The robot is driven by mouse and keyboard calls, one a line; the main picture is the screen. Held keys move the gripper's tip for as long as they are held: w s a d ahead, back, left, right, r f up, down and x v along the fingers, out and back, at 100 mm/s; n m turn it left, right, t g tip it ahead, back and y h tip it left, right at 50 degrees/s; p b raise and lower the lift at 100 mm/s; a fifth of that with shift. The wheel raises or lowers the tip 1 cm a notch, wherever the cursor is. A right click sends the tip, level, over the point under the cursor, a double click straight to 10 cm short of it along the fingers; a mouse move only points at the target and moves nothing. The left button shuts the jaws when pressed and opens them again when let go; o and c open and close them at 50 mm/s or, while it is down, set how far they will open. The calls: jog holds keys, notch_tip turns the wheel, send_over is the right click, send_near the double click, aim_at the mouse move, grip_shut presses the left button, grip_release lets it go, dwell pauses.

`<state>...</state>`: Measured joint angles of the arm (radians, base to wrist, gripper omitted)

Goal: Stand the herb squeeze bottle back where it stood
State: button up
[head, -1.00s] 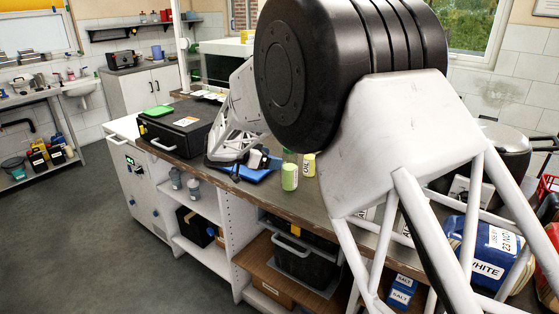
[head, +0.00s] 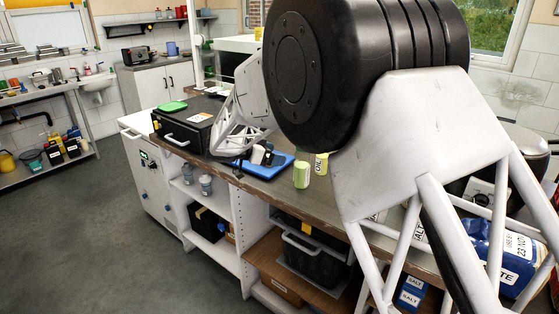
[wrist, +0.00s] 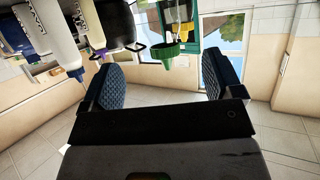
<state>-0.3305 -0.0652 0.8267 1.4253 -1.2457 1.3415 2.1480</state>
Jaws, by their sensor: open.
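My gripper (wrist: 160,70) shows in the wrist view, its two dark blue, ridged fingers wide apart with nothing between them. The wrist picture is upside down. Beyond the fingers, a bottle with a green nozzle cap (wrist: 170,50) hangs into view from the top, apart from both fingers; it may be the herb squeeze bottle, but I cannot read a label. Pale squeeze bottles (wrist: 62,40) show to its left. In the head view, a light green container (head: 301,175) stands on the counter near a blue tray (head: 283,163); I cannot tell whether it is the herb bottle.
A black case (head: 185,135) with a green item (head: 172,107) on top sits at the counter's far left. Blue-and-white packages (head: 490,250) are at the right. My arm hides much of the counter.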

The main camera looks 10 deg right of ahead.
jog(key=s+d+r+n+g+y, duration=0.25)
jog(key=s+d+r, duration=0.2)
jog(key=s, duration=0.65)
jog(key=s+d+r+n+g+y, duration=0.1)
jog(key=s+d+r+n+y, duration=0.4)
jog(key=s, duration=0.7)
jog(key=s+f+n+t+y, duration=0.1)
jog(key=s+f+n+y, duration=0.1)
jog(key=s, duration=1.1)
jog(key=s+f+n+y, duration=0.2)
jog(key=s+n+y, duration=0.1)
jog(key=s, duration=1.1)
jog(key=shift+d+n+t, duration=0.35)
jog(key=shift+d+n, duration=0.1)
jog(key=shift+n, duration=0.3)
